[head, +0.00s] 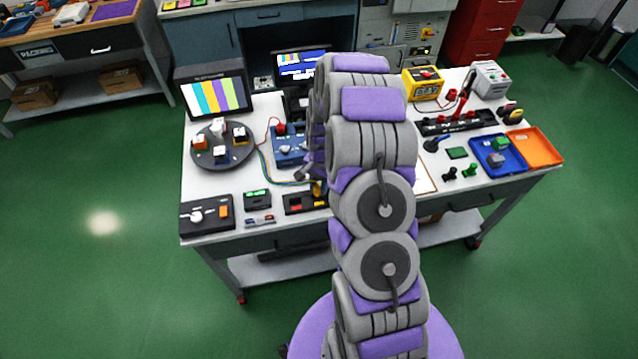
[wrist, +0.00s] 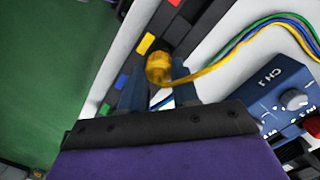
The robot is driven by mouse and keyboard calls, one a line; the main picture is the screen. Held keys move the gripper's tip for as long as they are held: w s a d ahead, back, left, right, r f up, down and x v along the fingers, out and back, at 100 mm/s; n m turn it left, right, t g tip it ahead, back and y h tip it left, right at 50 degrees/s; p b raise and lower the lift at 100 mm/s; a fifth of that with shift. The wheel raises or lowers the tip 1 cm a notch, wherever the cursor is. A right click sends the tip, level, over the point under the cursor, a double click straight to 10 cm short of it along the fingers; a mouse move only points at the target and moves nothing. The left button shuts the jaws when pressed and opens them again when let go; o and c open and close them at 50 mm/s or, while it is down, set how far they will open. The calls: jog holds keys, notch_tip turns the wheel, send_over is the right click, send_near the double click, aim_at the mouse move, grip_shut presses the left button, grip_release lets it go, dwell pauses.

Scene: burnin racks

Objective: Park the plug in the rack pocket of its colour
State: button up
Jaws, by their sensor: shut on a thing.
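The plug (wrist: 158,68) is yellow, with a yellow lead running off to the right in the wrist view. My gripper (wrist: 157,86) is shut on it, one dark finger on each side. The rack (wrist: 193,27) is a dark strip with red, yellow and blue marks running diagonally under the plug. The plug is beside the yellow mark (wrist: 145,44); I cannot tell whether its tip is above or inside a pocket. In the head view the rack (head: 292,209) lies at the table's front edge, and the yellow plug (head: 317,188) shows at its right end. My arm hides much there.
A blue CH 1 unit (wrist: 278,85) stands close right of my gripper, with blue, green and yellow cables (wrist: 262,27) looping near it. In the head view a small black box (head: 257,200) and a black device (head: 207,215) stand left of the rack.

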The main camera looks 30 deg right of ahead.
jog(key=shift+f, duration=1)
jog(key=o, duration=1.1)
notch_tip(320, 180, up, 17)
jog(key=d+p, duration=0.1)
jog(key=shift+w+d+r, duration=0.15)
jog(key=shift+w+d, duration=0.1)
jog(key=shift+w, duration=0.1)
